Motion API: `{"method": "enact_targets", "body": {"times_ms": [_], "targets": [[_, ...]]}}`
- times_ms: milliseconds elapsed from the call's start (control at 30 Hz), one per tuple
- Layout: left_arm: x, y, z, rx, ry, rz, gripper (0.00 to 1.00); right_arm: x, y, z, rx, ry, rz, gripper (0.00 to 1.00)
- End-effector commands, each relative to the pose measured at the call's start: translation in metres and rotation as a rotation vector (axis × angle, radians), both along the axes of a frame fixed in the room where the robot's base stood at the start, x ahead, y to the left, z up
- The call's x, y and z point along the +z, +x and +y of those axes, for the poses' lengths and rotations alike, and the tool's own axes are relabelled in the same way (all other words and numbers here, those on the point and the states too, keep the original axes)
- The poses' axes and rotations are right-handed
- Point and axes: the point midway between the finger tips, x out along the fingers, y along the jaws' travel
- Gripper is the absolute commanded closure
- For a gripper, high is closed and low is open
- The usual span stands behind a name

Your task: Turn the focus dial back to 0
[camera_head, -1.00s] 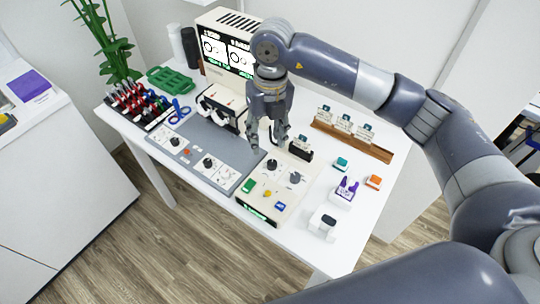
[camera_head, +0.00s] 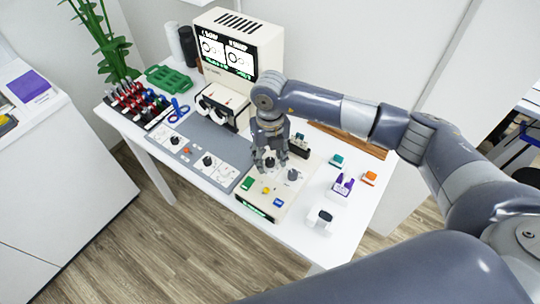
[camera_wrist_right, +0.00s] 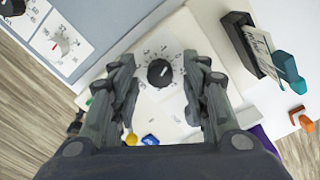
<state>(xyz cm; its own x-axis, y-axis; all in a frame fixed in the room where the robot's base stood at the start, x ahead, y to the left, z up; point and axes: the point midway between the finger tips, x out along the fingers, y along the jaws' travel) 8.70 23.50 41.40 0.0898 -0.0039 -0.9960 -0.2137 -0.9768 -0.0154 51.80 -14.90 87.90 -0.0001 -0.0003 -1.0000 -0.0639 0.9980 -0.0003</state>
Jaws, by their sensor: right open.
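A cream control box (camera_head: 282,193) stands on the table with a black dial and a grey dial (camera_head: 293,175) on top. The black dial (camera_wrist_right: 159,72) has a white pointer mark and a printed scale around it; I cannot read its label or setting. My right gripper (camera_head: 269,163) points down over the box at the black dial. In the right wrist view its open fingers (camera_wrist_right: 162,68) stand on either side of this dial, and I see no contact. Which dial is the focus dial I cannot tell. My left gripper is not in view.
A grey panel (camera_head: 222,149) with more dials lies to the left. Behind stands a cream machine with a screen (camera_head: 226,54). A black holder with a card (camera_head: 299,147) is close to the gripper. A purple item (camera_head: 343,186) and teal and orange blocks are at right.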

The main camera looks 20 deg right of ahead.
Motion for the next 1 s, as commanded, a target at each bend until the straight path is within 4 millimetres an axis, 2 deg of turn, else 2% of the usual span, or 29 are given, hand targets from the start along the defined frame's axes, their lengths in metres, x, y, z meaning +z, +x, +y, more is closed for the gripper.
{"method": "enact_targets", "body": {"times_ms": [167, 300, 367, 600, 1000], "targets": [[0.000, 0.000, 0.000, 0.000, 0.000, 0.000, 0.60, 0.000, 0.000, 0.000, 0.000, 0.000, 0.000, 0.57], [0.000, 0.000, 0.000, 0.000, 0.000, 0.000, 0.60, 0.000, 0.000, 0.000, 0.000, 0.001, 0.000, 0.89], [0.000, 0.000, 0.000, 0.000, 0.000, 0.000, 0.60, 0.000, 0.000, 0.000, 0.000, 0.001, 0.000, 1.00], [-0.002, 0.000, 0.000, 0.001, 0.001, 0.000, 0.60, 0.000, 0.000, 0.000, -0.030, 0.001, 0.000, 1.00], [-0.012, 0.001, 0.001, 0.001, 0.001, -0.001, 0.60, 0.000, 0.000, 0.001, -0.357, 0.001, -0.001, 1.00]]}}
